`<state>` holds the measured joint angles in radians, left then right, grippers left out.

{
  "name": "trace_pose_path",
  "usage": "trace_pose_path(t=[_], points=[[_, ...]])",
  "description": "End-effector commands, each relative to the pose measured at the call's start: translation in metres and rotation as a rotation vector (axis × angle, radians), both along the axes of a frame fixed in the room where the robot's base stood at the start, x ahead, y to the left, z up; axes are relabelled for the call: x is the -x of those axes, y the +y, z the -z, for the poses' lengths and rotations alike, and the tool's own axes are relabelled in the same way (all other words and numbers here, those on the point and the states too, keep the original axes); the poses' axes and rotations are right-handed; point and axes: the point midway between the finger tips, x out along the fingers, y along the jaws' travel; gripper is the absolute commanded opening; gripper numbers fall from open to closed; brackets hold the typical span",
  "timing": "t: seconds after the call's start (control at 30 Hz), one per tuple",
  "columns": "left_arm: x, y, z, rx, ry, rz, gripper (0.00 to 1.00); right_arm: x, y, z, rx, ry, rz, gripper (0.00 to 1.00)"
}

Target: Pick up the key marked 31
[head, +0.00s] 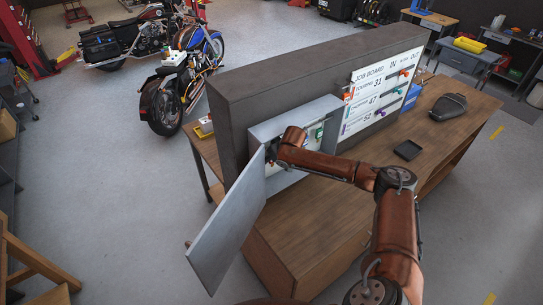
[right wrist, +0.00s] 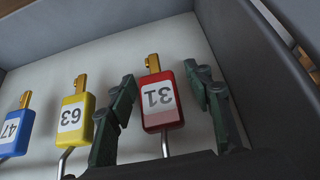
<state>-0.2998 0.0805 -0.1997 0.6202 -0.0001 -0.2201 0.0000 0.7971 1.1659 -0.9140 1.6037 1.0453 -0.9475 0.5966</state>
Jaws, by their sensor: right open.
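The key marked 31 (right wrist: 158,100) has a red tag with a white label, upside down in the right wrist view, and a brass key end. It hangs by a metal hook in the grey key cabinet (head: 297,124). My right gripper (right wrist: 162,82) is open, with one green finger on each side of the red tag. Gaps show between the fingers and the tag, and nothing is held. In the head view my right arm reaches into the open cabinet and its fingers are hidden there. My left gripper is not in view.
A yellow key marked 63 (right wrist: 75,118) and a blue key marked 47 (right wrist: 17,130) hang left of the red one. The cabinet wall (right wrist: 265,70) is close on the right. The cabinet door (head: 230,225) stands open. A job board (head: 383,92) lists 31 beside "Touring".

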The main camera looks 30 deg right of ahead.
Motion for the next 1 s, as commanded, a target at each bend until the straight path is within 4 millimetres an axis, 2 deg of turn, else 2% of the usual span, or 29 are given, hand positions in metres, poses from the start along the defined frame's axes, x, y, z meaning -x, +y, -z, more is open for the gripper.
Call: trace_pose_path(t=[0.2, 0.8, 1.0], points=[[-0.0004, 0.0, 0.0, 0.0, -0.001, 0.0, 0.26, -0.0005, 0.0, 0.0011, 0.0, -0.001, -0.001, 0.46], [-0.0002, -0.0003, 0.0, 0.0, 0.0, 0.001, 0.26, -0.0003, 0.0001, 0.0007, 0.0, -0.001, 0.0, 0.06], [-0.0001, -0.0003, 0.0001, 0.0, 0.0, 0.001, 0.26, -0.0005, 0.0001, 0.0005, 0.0, -0.001, 0.0, 0.06]])
